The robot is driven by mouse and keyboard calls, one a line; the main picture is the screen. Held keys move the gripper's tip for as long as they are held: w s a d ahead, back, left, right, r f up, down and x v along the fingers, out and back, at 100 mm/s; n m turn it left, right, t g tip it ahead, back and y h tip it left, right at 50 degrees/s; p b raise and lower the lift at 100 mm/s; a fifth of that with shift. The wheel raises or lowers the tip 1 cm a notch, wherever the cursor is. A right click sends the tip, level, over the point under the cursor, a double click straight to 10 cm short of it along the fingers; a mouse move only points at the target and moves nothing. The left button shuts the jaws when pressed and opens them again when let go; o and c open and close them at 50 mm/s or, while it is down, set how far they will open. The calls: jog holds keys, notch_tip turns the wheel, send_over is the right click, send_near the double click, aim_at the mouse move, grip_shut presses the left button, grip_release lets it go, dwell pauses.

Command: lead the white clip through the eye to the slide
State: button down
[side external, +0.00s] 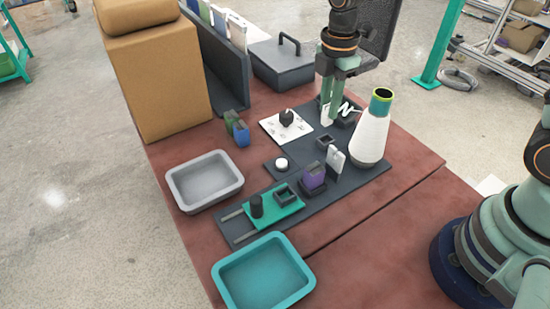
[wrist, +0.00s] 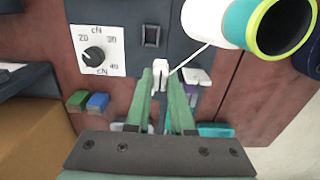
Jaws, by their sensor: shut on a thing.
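My gripper (side external: 327,112) is shut on the white clip (wrist: 160,68), held upright between its green fingers above the dark board. In the wrist view the clip shows at the fingertips, and a white thread runs from it to the white yarn cone (wrist: 203,17). The cone (side external: 372,136), with a teal and lime top, stands right of my gripper in the side view. The slide (side external: 290,212) is a green plate carrying a black post and a square holder, on rails at the near end. A white upright piece (side external: 335,159) may be the eye; its opening cannot be made out.
A purple block (side external: 314,175), a white round piece (side external: 281,164) and a dial card (side external: 270,125) stand around the board. Grey (side external: 205,182) and teal (side external: 264,273) trays lie nearer. A tan box (side external: 155,80) and a dark panel (side external: 224,75) rise at left.

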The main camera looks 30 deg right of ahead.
jog(key=s, duration=0.4)
jog(key=shift+s, duration=0.1)
jog(key=shift+a, duration=0.1)
dwell(0.4)
jog(key=a, duration=0.7)
jog(key=shift+a, duration=0.3)
jog(key=s+a, duration=0.2)
jog(key=a, duration=0.5)
jog(key=shift+s+a, duration=0.35)
jog(key=shift+s, duration=0.05)
jog(key=shift+f, duration=0.1)
dwell(0.4)
